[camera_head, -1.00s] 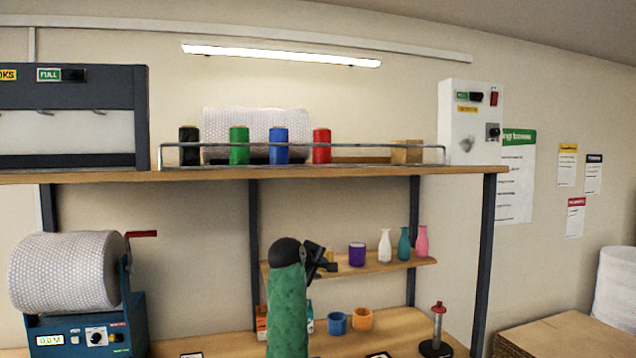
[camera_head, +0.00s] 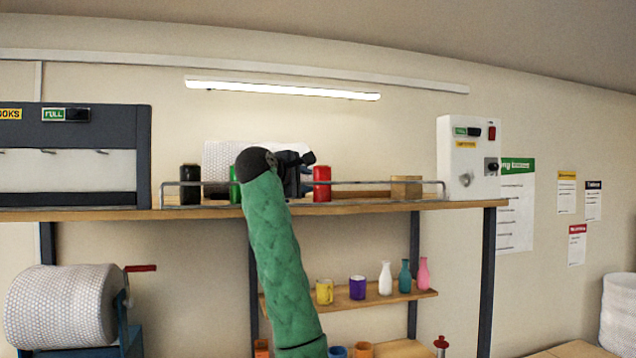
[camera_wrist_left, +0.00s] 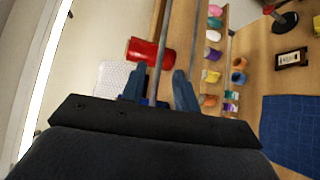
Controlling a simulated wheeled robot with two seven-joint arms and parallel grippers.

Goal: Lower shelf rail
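The shelf rail (camera_head: 370,183) is a thin grey metal bar along the front of the upper wooden shelf (camera_head: 350,207). It stands raised above the shelf edge, in front of the coloured spools. My left gripper (camera_head: 303,170) is at rail height, between the green and red spools, and covers most of the blue one. In the left wrist view the two blue-grey fingers (camera_wrist_left: 158,88) are apart, with the rail (camera_wrist_left: 158,50) running between them. I cannot tell whether they touch it. My right gripper is not in view.
On the upper shelf stand a black spool (camera_head: 190,184), a green spool (camera_head: 235,188), a red spool (camera_head: 322,183) and a wooden block (camera_head: 406,187). A lower small shelf (camera_head: 395,298) holds cups and vases. A white control box (camera_head: 468,158) is at the right.

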